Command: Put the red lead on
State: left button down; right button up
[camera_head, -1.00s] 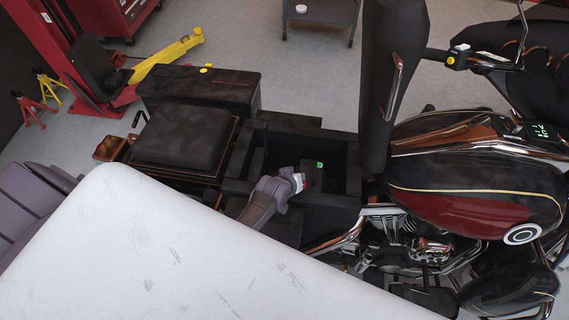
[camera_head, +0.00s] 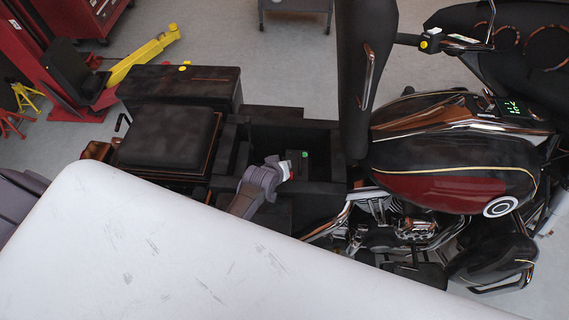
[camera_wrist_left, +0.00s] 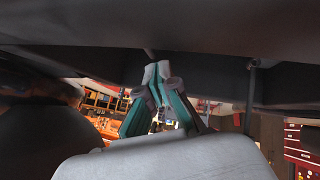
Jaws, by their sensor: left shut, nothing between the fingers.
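In the head view, the motorcycle's battery bay (camera_head: 325,140) is open below the upright seat (camera_head: 361,60). A dark battery-like block (camera_head: 303,168) with a small green part (camera_head: 305,154) sits inside it. My left gripper (camera_head: 286,172) is low at the bay's near-left side, beside that block. In the left wrist view its fingers (camera_wrist_left: 154,76) are shut and empty, with teal sides, just under a dark surface. The red lead is not clear in either view; only a faint reddish mark shows by the block. My right gripper is not in view.
A large white surface (camera_head: 150,260) fills the near left. The red and black tank (camera_head: 450,170) lies right of the bay. A black pad (camera_head: 168,135) and a long dark case (camera_head: 180,88) are to its left. Floor beyond the motorcycle is clear up to a grey cart (camera_head: 297,6).

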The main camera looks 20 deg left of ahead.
pick_arm(q)
jog(key=s+d+r+p, duration=0.1)
jog(key=s+r+p, duration=0.2)
jog(key=r, duration=0.8)
jog(key=s, duration=0.2)
jog(key=shift+s+d+r, duration=0.15)
jog(key=shift+s+d, duration=0.2)
jog(key=shift+s, duration=0.05)
